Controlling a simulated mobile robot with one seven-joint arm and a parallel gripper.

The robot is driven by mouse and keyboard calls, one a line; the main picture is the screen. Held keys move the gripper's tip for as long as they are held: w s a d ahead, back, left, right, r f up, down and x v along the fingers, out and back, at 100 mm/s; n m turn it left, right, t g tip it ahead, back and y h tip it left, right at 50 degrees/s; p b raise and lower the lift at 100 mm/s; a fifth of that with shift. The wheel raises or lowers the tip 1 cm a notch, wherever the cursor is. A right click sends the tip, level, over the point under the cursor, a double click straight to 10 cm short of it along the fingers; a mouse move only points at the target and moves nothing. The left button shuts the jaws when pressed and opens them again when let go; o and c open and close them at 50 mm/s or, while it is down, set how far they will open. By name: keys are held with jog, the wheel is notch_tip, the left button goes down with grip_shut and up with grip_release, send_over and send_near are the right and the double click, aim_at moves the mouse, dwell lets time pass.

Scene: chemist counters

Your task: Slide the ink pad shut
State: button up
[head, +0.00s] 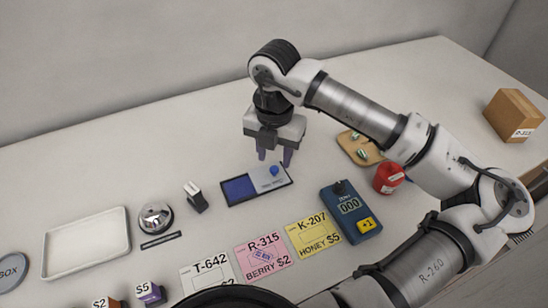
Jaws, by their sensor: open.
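The ink pad (238,190) lies on the counter near the middle of the head view. Its dark blue pad surface shows on the left, and a light grey lid (263,175) with a blue knob (274,170) covers the right part, so it stands partly open. My gripper (275,156) is open, points down and is empty. It is just behind the right end of the ink pad, and I cannot tell how high it is above the counter.
A small black stamp (195,197), a bell (155,217) and a white tray (87,243) stand to the left. Cards (264,257) lie in front. A blue counter device (351,212), a red can (388,178) and a wooden board (358,149) are to the right.

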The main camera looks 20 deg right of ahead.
aim_at(274, 168)
jog(key=shift+f, duration=1.5)
jog(key=shift+c, duration=0.2)
grip_shut()
